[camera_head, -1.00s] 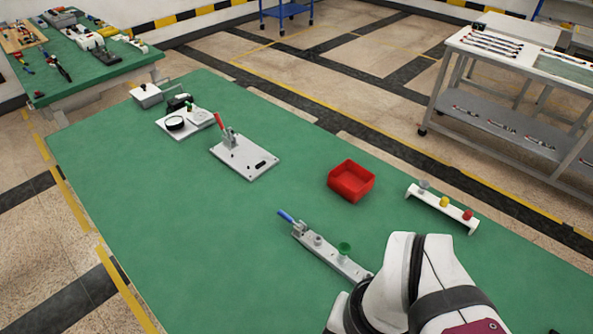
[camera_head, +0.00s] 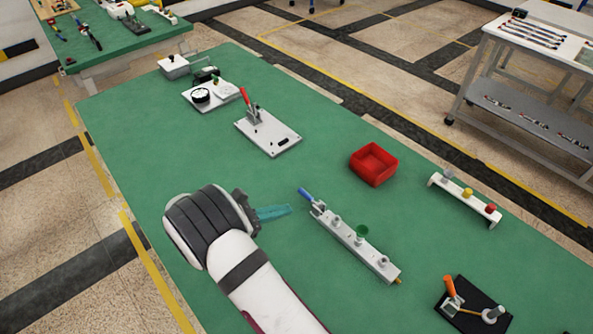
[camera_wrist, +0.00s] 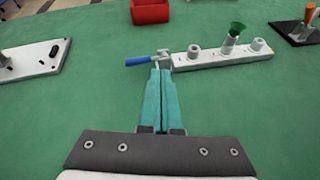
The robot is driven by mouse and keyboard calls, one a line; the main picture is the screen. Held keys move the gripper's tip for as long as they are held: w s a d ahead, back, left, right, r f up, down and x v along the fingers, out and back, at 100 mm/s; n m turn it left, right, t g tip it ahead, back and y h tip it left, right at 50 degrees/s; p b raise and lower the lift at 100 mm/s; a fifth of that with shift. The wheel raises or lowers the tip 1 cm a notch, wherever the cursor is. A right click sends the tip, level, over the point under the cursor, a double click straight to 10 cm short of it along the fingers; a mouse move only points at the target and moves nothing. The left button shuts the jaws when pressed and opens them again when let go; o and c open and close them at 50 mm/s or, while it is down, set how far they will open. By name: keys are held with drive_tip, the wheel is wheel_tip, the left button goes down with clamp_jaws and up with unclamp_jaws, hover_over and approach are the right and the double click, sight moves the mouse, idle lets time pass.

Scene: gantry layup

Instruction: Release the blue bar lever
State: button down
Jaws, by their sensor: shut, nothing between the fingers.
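The blue bar lever (camera_head: 305,195) sticks out from the left end of a grey bar fixture (camera_head: 350,243) on the green table. In the wrist view the blue lever (camera_wrist: 138,61) points left from its metal pivot, and the bar (camera_wrist: 215,60) runs right with several round posts and a green knob (camera_wrist: 236,28). My gripper (camera_head: 288,210) has teal fingers, shut and empty, just left of the lever in the head view. In the wrist view the fingertips (camera_wrist: 158,72) are close to the lever's pivot end; I cannot tell whether they touch it.
A red bin (camera_head: 373,165) stands behind the bar. A plate with a red-handled clamp (camera_head: 267,133) is farther back. A white rack with coloured knobs (camera_head: 464,198) is at right, and a black plate with an orange lever (camera_head: 473,307) is at front right.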

sight(294, 208)
drive_tip(key=a+f+n, duration=0.1)
drive_tip(key=a+f+n+t, duration=0.2)
drive_tip(key=a, duration=0.1)
drive_tip(key=shift+w+f+y, duration=0.25)
drive_tip(key=shift+y, duration=0.15)
drive_tip(key=x, duration=1)
drive_tip(key=shift+d+r, duration=0.1)
